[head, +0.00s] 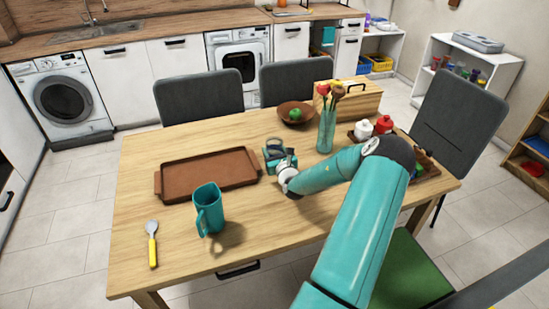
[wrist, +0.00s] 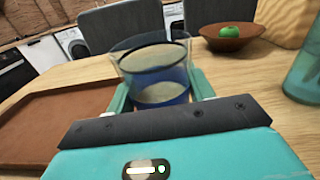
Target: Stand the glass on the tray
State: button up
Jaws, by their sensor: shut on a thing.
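In the head view my gripper (head: 279,155) is just right of the tray, and the glass is mostly hidden there. The tray (head: 208,172) is brown and rectangular, with raised ends, and lies bare on the table. It also shows at the left of the wrist view (wrist: 45,125). I cannot tell whether the glass touches the table.
A teal jug (head: 208,208) stands in front of the tray, with a yellow-handled spoon (head: 152,244) to its left. A vase of flowers (head: 327,125) stands right of my gripper. A brown bowl with a green apple (head: 296,112) is behind. The table's front middle is clear.

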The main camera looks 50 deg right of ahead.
jog(key=shift+w+d+f, duration=0.25)
jog(key=shift+d+f, duration=0.2)
jog(key=shift+f, duration=1.55)
jog(key=shift+f, duration=0.15)
jog(key=o, duration=1.1)
jog(key=shift+o, duration=0.2)
